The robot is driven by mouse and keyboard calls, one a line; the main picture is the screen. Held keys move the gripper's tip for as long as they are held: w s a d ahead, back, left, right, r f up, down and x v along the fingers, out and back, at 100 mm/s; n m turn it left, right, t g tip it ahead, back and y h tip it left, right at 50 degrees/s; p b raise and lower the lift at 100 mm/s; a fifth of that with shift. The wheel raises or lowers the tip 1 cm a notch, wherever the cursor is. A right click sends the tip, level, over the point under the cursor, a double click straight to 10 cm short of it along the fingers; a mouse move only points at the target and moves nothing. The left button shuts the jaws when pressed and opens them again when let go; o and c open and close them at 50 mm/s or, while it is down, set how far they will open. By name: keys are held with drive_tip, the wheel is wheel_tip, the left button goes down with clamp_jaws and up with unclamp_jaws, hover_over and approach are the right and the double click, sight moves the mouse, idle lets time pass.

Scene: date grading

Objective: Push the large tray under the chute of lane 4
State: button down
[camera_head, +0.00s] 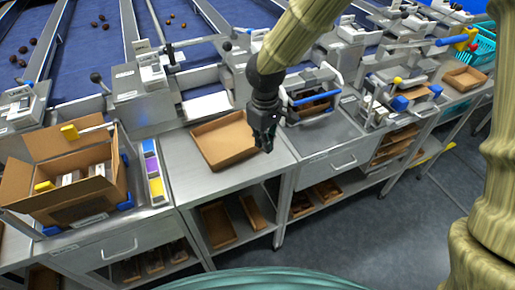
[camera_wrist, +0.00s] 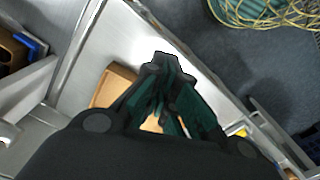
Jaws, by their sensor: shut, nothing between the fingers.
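A large brown cardboard tray (camera_head: 222,150) lies flat and empty on the grey metal bench in the head view, below a chute (camera_head: 205,104) at the end of a blue lane. Part of the tray (camera_wrist: 112,86) shows behind my fingers in the wrist view. My gripper (camera_head: 265,146) is shut and empty, pointing down at the tray's right edge. Its fingertips (camera_wrist: 172,62) are together in the wrist view. I cannot tell whether they touch the tray. The lane numbers are too small to read.
An open cardboard box (camera_head: 75,182) and a strip of coloured cards (camera_head: 153,172) stand left of the tray. A blue-handled device (camera_head: 316,98) stands to the right. The bench front of the tray is bare. More trays (camera_head: 218,224) lie on the lower shelf.

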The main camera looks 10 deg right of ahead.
sight(254, 162)
wheel_tip(254, 162, down, 10)
drive_tip(key=shift+r+p, duration=0.1)
drive_tip(key=shift+p, duration=0.75)
drive_tip(key=shift+w+a+r+p, duration=0.15)
drive_tip(key=shift+w+a+p, duration=0.5)
drive_tip(key=shift+w+a, duration=0.7)
drive_tip(key=shift+w, duration=0.1)
drive_tip(key=shift+w, duration=0.1)
